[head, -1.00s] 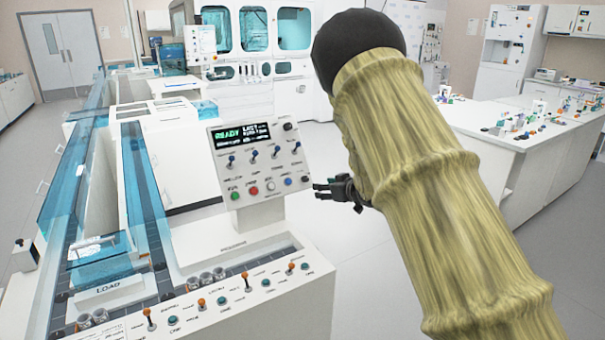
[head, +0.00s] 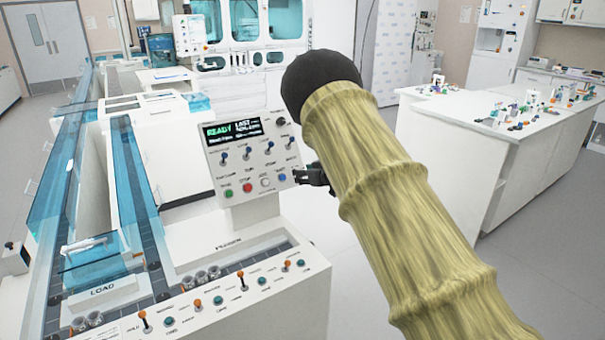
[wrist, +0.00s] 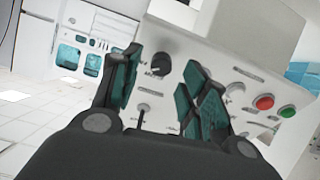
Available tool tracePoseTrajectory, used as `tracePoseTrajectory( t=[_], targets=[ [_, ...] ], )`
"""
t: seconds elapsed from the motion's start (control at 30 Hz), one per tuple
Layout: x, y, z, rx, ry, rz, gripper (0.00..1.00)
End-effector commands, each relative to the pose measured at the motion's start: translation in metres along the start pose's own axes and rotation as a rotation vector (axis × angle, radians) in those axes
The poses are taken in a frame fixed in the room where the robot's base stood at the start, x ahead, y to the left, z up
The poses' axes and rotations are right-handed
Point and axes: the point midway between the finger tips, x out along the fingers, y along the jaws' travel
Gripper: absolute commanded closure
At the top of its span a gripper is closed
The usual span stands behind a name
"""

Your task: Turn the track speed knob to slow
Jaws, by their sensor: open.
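The black knob (head: 281,122) sits at the upper right corner of the tilted white control panel (head: 212,172). It also shows in the wrist view (wrist: 162,67), between and beyond my fingers, with a label beside it too blurred to read. I cannot tell its setting. My gripper (head: 314,177) is at the panel's right edge in the head view, lower than the knob and partly hidden by my sleeved arm. In the wrist view my gripper (wrist: 160,78) is open, its teal-padded fingers on either side of the knob's line of sight, with nothing held.
The panel carries a lit display (head: 233,130) reading READY, several toggle switches, and coloured buttons such as a red one (head: 247,188). Below it, a front ledge (head: 225,318) holds orange-tipped levers. A blue-walled track (head: 130,170) runs at left. Open floor lies to the right.

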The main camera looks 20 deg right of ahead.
Motion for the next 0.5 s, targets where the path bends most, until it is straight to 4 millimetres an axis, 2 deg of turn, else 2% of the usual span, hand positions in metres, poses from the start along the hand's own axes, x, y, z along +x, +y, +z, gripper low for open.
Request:
tracePoseTrajectory(
  t=[0.2,0.5],
  targets=[
    [0.016,0.0,0.001,0.001,-0.001,-0.001,0.56],
    [0.02,-0.001,0.001,0.001,0.0,-0.001,0.56]
  ],
)
